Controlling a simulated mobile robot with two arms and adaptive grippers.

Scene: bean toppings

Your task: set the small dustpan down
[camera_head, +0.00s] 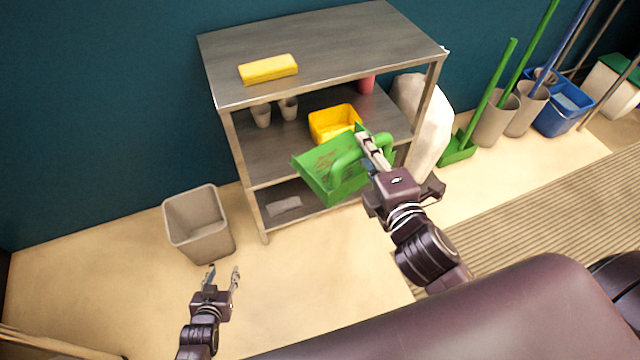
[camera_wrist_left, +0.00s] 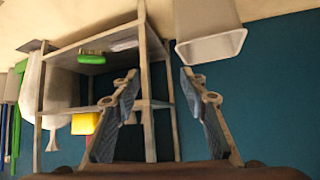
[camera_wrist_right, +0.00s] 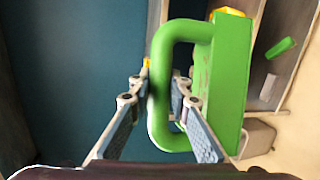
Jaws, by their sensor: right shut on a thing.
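The small green dustpan (camera_head: 335,170) hangs in front of the metal shelf unit, tilted, with brown bits on its pan. My right gripper (camera_head: 372,150) is shut on its looped handle. In the right wrist view the green handle (camera_wrist_right: 157,95) passes between the fingers of my right gripper (camera_wrist_right: 160,85), and the pan (camera_wrist_right: 229,80) lies to the right. My left gripper (camera_head: 222,275) is open and empty, low in front of the grey bin. The left wrist view shows the fingers of my left gripper (camera_wrist_left: 160,80) wide apart with nothing between them.
The metal shelf unit (camera_head: 330,45) holds a yellow block (camera_head: 268,69) on top and cups and a yellow tub (camera_head: 333,121) below. A grey bin (camera_head: 198,222) stands left on the floor. A long-handled green dustpan (camera_head: 457,150) and a blue bucket (camera_head: 562,108) stand right. Floor in front is clear.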

